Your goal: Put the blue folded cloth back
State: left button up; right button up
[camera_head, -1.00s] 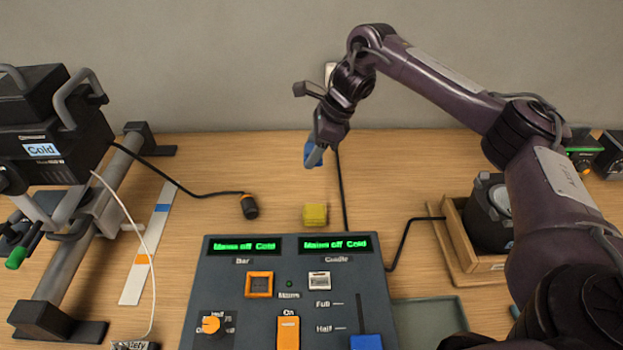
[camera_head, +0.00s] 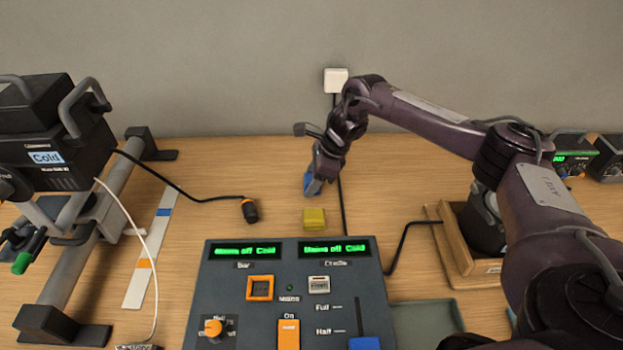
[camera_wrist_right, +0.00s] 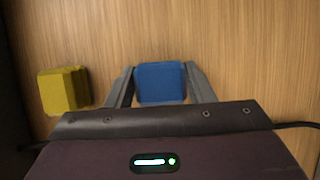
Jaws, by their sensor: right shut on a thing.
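The blue folded cloth (camera_wrist_right: 160,83) is between the two fingers of my right gripper (camera_wrist_right: 162,88) in the right wrist view. In the head view, a bit of the blue cloth (camera_head: 312,185) shows at the fingertips of my right gripper (camera_head: 317,184), just behind the yellow block. My right gripper is shut on the cloth and points down close to the table. I cannot tell whether the cloth touches the wood. My left gripper is not in view.
A yellow folded piece (camera_head: 314,219) lies beside the gripper, also in the wrist view (camera_wrist_right: 63,91). The control desk (camera_head: 290,265) stands in front. A black cable with an orange-banded plug (camera_head: 249,211) lies left. A lamp on a rail stands far left, a wooden tray (camera_head: 452,240) right.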

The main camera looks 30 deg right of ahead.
jog(key=o, duration=0.9)
jog(key=shift+o, duration=0.2)
jog(key=shift+r, duration=0.15)
jog(key=shift+d+r, duration=0.15)
jog(key=shift+r, duration=0.05)
jog(key=v, duration=1.1)
jog(key=shift+r+b, duration=0.3)
jog(key=shift+b, duration=0.1)
jog(key=shift+s+f, duration=0.1)
jog(key=shift+s, duration=0.05)
